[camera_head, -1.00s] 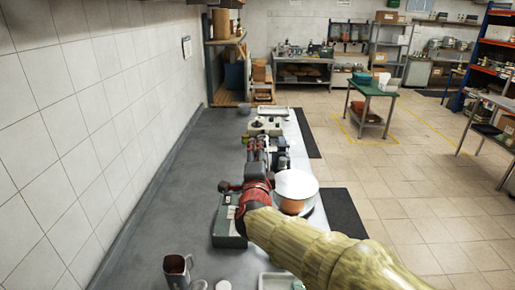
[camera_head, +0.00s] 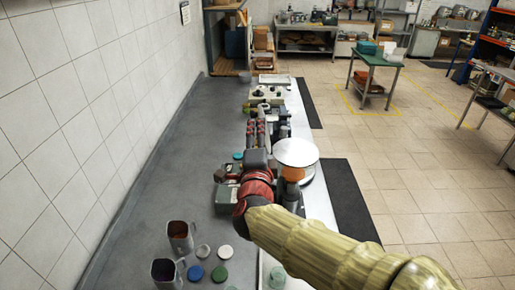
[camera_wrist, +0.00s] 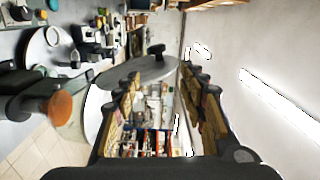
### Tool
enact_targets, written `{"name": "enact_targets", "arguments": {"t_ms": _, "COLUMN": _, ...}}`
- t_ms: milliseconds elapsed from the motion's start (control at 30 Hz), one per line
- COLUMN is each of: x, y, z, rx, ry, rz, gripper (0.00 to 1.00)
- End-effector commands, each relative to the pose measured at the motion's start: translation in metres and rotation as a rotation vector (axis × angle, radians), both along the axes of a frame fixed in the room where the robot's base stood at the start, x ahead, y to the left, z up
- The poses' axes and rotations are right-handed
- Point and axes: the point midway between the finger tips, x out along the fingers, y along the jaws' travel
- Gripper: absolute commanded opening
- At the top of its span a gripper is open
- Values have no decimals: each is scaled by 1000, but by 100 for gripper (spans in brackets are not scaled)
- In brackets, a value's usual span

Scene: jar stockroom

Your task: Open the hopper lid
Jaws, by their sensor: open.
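The hopper lid shows in the wrist view as a grey disc (camera_wrist: 140,72) with a dark knob (camera_wrist: 156,50). There it looks raised on edge at a steep tilt beside the pale hopper body (camera_wrist: 95,108).
A brown-filled mug (camera_head: 180,238) and a dark-filled mug (camera_head: 164,272) stand at the near bench end with several round caps. Other equipment lines the bench beyond the hopper. The grey strip along the tiled wall is mostly clear, and open floor lies to the right.

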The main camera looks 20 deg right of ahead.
Motion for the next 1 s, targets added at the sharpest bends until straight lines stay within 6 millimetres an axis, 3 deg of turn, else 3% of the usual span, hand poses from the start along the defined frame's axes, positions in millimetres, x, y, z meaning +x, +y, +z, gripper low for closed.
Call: {"name": "enact_targets", "arguments": {"t_ms": 1000, "x": -62, "y": 21, "z": 1, "rx": 0, "ry": -1, "rz": 1, "gripper": 42}}
